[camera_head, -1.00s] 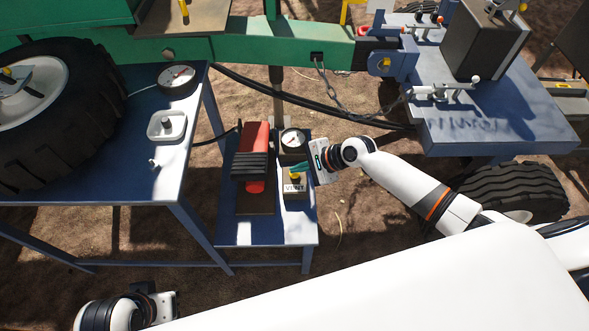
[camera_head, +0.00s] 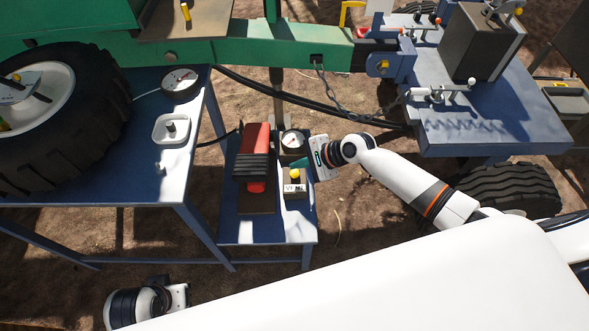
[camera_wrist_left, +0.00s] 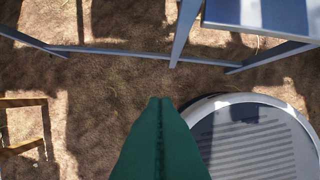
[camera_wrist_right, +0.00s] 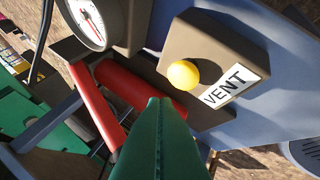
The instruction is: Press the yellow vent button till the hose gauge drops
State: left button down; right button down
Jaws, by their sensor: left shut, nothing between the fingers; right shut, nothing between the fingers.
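The yellow vent button (camera_head: 295,174) sits on a box labelled VENT on the small blue stand. In the right wrist view the yellow button (camera_wrist_right: 183,74) is clear and uncovered. My right gripper (camera_head: 303,163) is shut and empty, with its green fingertips near the button. In the right wrist view the tips (camera_wrist_right: 160,103) appear below and left of the button, with a gap in the picture. A round white gauge (camera_head: 292,140) stands behind the box; its reading is too small to tell. My left gripper (camera_wrist_left: 160,102) is shut and empty above the ground.
A red and black device (camera_head: 254,160) stands left of the vent box. A larger blue table (camera_head: 140,185) at left holds another gauge (camera_head: 180,82) and a wheel (camera_head: 88,100). A chain and black hose run behind. A blue platform (camera_head: 490,120) lies at right.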

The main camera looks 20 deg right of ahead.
aim_at(299, 175)
jog(key=shift+r+p, duration=0.65)
jog(key=shift+p, duration=0.05)
jog(key=shift+r+p, duration=0.65)
jog(key=shift+p, duration=0.05)
jog(key=shift+r+p, duration=0.6)
jog(key=shift+p, duration=0.15)
pick_arm(q)
jog(key=s+f+g, duration=0.1)
jog(key=s+f, duration=0.3)
jog(key=f, duration=1.3)
jog(key=shift+a+p, duration=0.2)
jog(key=shift+p, duration=0.1)
pick_arm(e)
jog(key=shift+r, duration=0.25)
